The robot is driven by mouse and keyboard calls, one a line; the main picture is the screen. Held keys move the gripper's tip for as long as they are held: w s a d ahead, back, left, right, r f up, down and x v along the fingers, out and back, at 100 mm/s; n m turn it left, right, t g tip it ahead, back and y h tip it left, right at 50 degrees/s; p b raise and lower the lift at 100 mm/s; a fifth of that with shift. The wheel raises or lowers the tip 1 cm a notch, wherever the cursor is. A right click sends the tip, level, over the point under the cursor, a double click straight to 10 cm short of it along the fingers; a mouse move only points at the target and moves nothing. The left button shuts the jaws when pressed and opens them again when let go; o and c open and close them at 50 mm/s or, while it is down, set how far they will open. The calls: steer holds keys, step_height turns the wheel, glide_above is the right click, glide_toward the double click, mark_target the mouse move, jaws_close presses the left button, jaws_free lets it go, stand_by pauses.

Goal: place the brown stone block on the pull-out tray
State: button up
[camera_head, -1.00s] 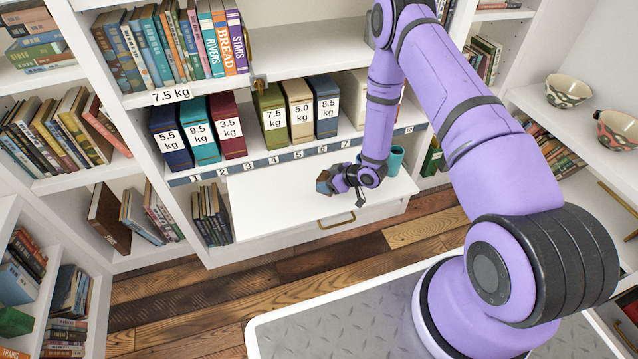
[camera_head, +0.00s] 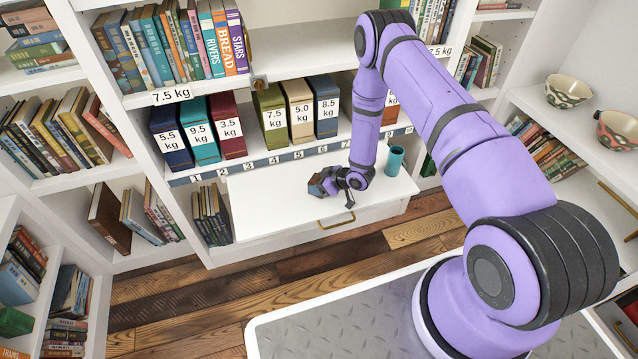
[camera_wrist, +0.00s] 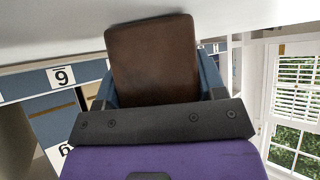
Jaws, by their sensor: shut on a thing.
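The brown stone block (camera_wrist: 152,60) fills the middle of the wrist view, held between the two fingers of my gripper (camera_wrist: 158,88). In the head view the block (camera_head: 318,186) is small, at the left end of my gripper (camera_head: 328,182), which is shut on it. Both are over the white pull-out tray (camera_head: 265,205), which is drawn out below the numbered shelf strip. I cannot tell whether the block touches the tray. My gripper hides part of it.
A teal cup (camera_head: 395,160) stands at the tray's right end. Labelled binders (camera_head: 272,118) line the shelf above. The tray's left part is bare. Two bowls (camera_head: 568,91) sit on the right shelf.

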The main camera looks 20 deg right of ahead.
steer(key=shift+f, duration=0.1)
steer(key=o, duration=1.3)
